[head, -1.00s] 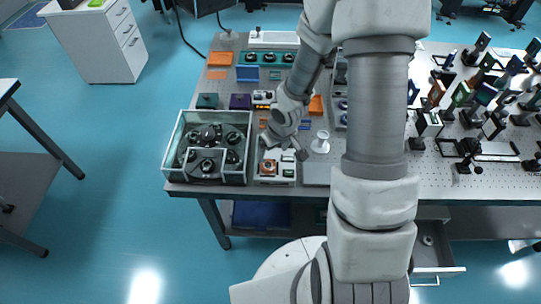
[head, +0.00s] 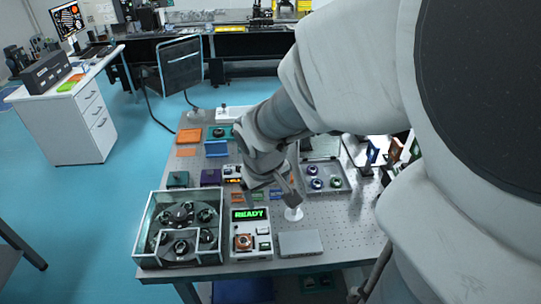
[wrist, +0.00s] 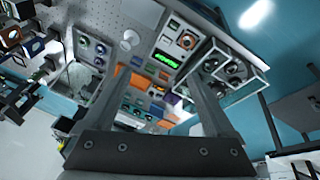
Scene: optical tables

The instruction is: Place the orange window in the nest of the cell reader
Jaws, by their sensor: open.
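The cell reader (head: 250,246) is a white box at the table's front edge with a green READY display. It also shows in the wrist view (wrist: 167,58).
A glass-walled box (head: 180,229) with dark round fixtures stands left of the reader. A grey flat plate (head: 299,243) lies right of it, and a white round stand (head: 293,213) behind that plate. A tray with ringed optics (head: 322,178) is farther right.

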